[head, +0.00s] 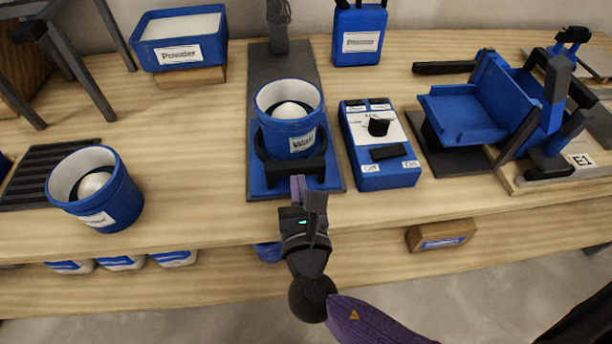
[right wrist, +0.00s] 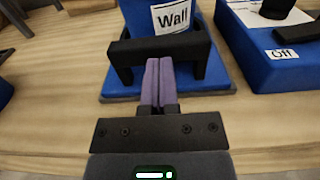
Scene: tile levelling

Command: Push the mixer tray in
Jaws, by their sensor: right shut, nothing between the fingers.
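The mixer tray is a blue plate (head: 327,185) on a dark grey base (head: 257,120). A black handle (head: 289,174) stands at its front. A blue cup labelled "Wall" (head: 290,134), with a white rounded content, stands on the tray behind the handle. My right gripper (head: 308,184) is shut and empty in front of the handle. In the right wrist view its purple fingertips (right wrist: 158,64) overlap the handle's crossbar (right wrist: 192,46); whether they touch it I cannot tell. The blue tray (right wrist: 212,84) also shows there. My left gripper is not in view.
A blue control box (head: 384,175) with a black knob stands right of the mixer. Another blue cup (head: 118,213) stands left, near the table's front edge. A powder bin (head: 181,55) is at the back left. A blue tilted holder (head: 470,105) stands at the right.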

